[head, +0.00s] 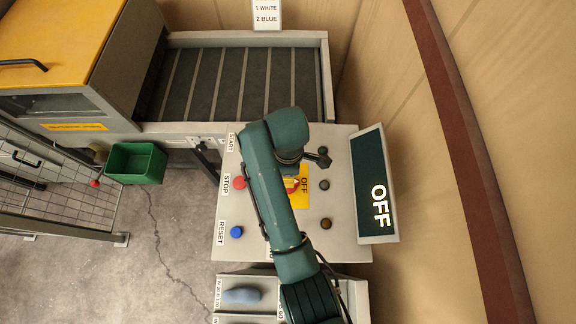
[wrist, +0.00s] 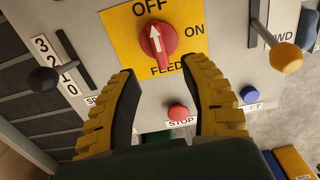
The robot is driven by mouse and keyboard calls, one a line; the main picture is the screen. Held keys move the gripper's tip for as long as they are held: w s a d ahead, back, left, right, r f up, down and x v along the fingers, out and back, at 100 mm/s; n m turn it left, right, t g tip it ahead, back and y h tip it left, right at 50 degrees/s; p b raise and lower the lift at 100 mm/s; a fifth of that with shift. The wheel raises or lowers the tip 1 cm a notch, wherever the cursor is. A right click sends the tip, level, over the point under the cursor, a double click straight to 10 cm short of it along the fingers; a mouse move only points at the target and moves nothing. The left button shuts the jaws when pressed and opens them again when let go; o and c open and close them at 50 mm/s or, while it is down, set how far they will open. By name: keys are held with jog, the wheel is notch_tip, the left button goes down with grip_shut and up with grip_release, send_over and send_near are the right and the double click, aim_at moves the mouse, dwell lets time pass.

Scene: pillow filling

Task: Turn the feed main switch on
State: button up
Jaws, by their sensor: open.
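The feed main switch is a red rotary knob (wrist: 157,41) with a white arrow, on a yellow plate (wrist: 118,25) marked OFF, ON and FEED. Its arrow points up at OFF. In the head view the knob (head: 291,185) is partly hidden by my arm. My gripper (wrist: 158,68) is open, with yellow-and-black fingers in the wrist view. The fingertips are on either side of the knob's lower part, with nothing gripped; I cannot tell how far they are above the panel. A dark display (head: 370,185) beside the panel reads OFF.
A red STOP button (wrist: 178,112), a blue button (wrist: 249,95), a black-knobbed lever (wrist: 43,79) and an orange-knobbed lever (wrist: 286,57) surround the plate. In the head view, a conveyor (head: 324,85) lies behind the panel and a green bin (head: 136,163) stands left.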

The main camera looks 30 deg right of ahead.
notch_tip(320, 180, down, 10)
jog(key=shift+r, duration=0.25)
grip_shut()
